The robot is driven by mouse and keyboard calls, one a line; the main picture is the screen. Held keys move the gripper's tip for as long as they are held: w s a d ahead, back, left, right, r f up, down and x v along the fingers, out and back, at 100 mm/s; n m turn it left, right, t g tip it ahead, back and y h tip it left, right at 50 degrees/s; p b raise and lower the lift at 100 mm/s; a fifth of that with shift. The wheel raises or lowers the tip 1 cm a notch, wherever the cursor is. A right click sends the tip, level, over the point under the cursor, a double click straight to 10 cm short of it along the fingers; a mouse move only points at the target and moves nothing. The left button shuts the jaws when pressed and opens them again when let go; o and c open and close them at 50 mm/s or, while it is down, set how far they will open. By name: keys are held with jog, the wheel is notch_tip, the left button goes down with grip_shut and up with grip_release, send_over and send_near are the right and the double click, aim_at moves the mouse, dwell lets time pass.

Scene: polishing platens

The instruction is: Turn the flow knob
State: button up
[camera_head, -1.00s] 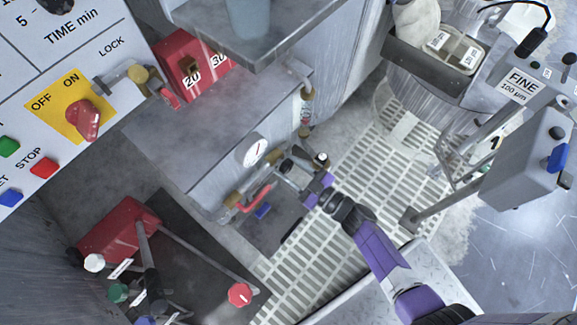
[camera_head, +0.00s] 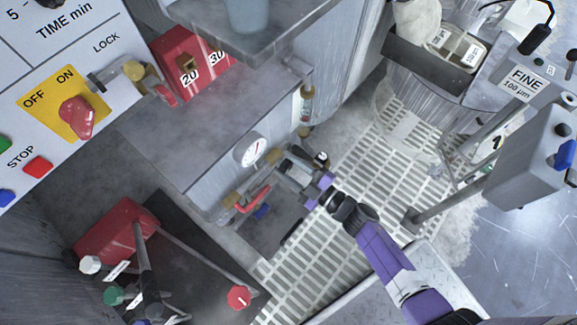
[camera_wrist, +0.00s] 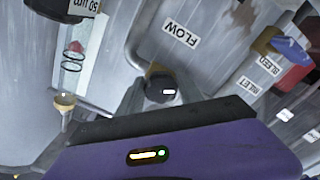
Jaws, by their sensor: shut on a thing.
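The flow knob (camera_wrist: 161,88) is a small dark knob with a white mark and a brass-coloured part behind it. It shows in the wrist view below the FLOW label (camera_wrist: 181,35). My gripper (camera_wrist: 160,99) is shut on the knob, with a grey finger at each side. The purple gripper body hides the lower part of that view. In the head view my gripper (camera_head: 301,173) reaches the pipework at the front of the grey cabinet. The knob cannot be told clearly from the fingers there.
A pressure gauge (camera_head: 252,150) and a red-handled valve (camera_head: 254,199) are left of my gripper. A clear tube (camera_head: 306,104) stands above it. A supply block (camera_wrist: 283,66) with coloured parts is right in the wrist view. Slatted floor mat (camera_head: 345,240) lies below.

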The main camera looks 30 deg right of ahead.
jog(key=shift+n, duration=0.3)
jog(key=o, duration=1.4)
jog(key=shift+c, duration=0.2)
jog(key=shift+s, duration=0.1)
jog(key=p+v, duration=0.2)
jog(key=v, duration=0.5)
jog(key=shift+s, duration=0.3)
jog(key=shift+d, duration=0.15)
